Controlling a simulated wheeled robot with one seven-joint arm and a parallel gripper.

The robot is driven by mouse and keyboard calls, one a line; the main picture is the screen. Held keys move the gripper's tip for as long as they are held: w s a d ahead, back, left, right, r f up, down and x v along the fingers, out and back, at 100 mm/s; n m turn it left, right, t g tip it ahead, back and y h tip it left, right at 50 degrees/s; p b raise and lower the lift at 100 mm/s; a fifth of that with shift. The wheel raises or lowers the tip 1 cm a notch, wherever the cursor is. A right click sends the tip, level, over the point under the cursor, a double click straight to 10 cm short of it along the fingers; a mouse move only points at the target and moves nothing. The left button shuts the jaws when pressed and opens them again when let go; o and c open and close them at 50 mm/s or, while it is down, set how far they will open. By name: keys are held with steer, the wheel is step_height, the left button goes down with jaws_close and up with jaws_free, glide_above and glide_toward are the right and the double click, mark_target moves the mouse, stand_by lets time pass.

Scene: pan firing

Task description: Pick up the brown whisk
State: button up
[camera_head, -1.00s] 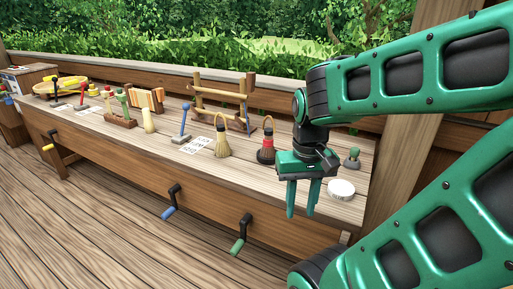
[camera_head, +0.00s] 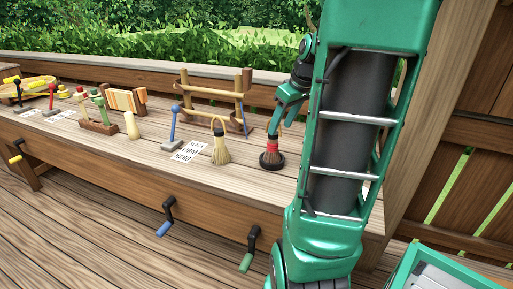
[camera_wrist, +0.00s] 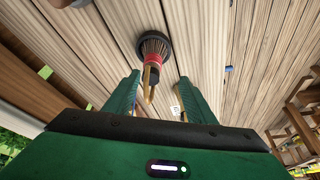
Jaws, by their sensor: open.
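The brown whisk (camera_head: 271,156) stands upright on the bench, bristles down in a dark round base, with a red band and a tan handle. It also shows at the top of the wrist view (camera_wrist: 155,47), with its handle reaching down between my fingers in the picture. My gripper (camera_head: 275,122) is open, just above and beside the handle; its fingers lie either side of the handle in the wrist view (camera_wrist: 160,78). I cannot tell whether they touch it. A paler whisk (camera_head: 220,152) with a dark band and looped handle stands to the left.
A printed card (camera_head: 188,151) lies left of the pale whisk, near a blue-handled tool (camera_head: 174,125). A wooden rack (camera_head: 212,92) stands behind. Several other tools fill the bench's left part. Cranks (camera_head: 251,248) hang on the bench front.

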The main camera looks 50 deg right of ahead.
mark_target(272, 139)
steer(key=f, duration=0.1)
steer(key=w+d+f, duration=0.1)
steer(key=w+f, duration=0.1)
steer(key=f, duration=0.1)
steer(key=shift+w+d, duration=0.15)
steer(key=shift+w, duration=0.1)
steer(key=shift+w+x, duration=0.1)
steer(key=shift+x, duration=1.4)
steer(key=shift+w+x, duration=0.15)
steer(key=shift+x, duration=1.35)
steer(key=shift+d+r, duration=0.1)
steer(key=shift+d, duration=0.1)
jaws_close()
steer(key=shift+r, duration=0.15)
step_height(272, 139, up, 4)
steer(key=shift+r, duration=0.1)
steer(key=s+a+r, duration=0.1)
steer(key=a+r, duration=0.5)
steer(key=a, duration=0.5)
steer(key=shift+s+a+r, duration=0.2)
steer(key=shift+a+r, duration=0.05)
steer(key=shift+a, duration=0.1)
